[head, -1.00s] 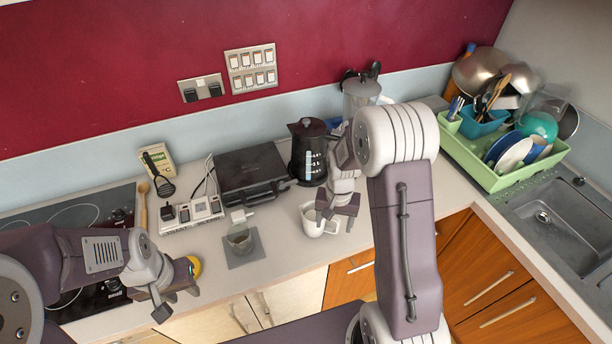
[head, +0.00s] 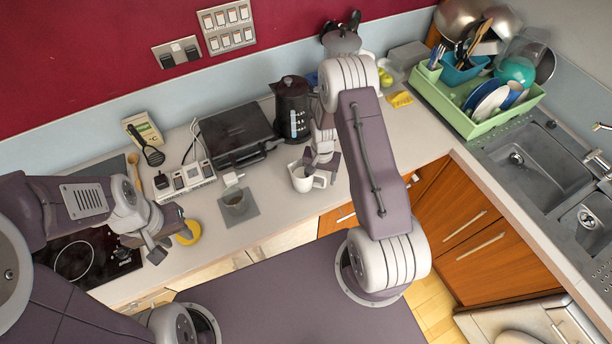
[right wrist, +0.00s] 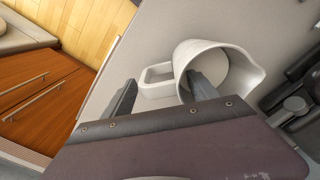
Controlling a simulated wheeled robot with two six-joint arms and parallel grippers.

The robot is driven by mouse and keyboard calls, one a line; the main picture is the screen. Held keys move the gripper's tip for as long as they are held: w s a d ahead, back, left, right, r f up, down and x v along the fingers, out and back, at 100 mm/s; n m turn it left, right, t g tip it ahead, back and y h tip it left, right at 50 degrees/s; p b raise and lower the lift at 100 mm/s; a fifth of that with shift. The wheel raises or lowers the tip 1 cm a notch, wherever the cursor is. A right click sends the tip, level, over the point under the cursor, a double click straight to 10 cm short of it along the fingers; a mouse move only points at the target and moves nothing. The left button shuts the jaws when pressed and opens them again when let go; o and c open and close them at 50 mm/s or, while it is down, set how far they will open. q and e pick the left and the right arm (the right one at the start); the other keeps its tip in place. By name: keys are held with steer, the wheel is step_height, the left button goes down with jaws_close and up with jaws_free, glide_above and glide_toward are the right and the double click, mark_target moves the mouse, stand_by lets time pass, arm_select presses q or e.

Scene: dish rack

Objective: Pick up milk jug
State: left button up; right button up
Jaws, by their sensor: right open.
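The milk jug (head: 296,181) is a white jug with a pouring lip and a squared handle. It stands near the front edge of the counter. My right gripper (head: 322,168) is open at its handle side. My left gripper (head: 168,243) looks open, at the counter's front left beside a round yellow thing (head: 189,232).
Behind the jug stand a black kettle (head: 291,108) and a dark grill (head: 235,135). A green dish rack (head: 480,125) and the sink (head: 530,165) are at the right. The counter just left of the jug is clear.

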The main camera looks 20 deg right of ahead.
mark_target(320, 184)
steer(key=f+p, duration=0.1)
steer(key=f, duration=0.2)
steer(key=shift+s+f, duration=0.2)
arm_select(q)
steer(key=shift+r, duration=0.95)
arm_select(e)
steer(key=shift+w+f, duration=0.1)
steer(key=shift+f, duration=0.1)
jaws_close()
steer(key=shift+r, duration=0.1)
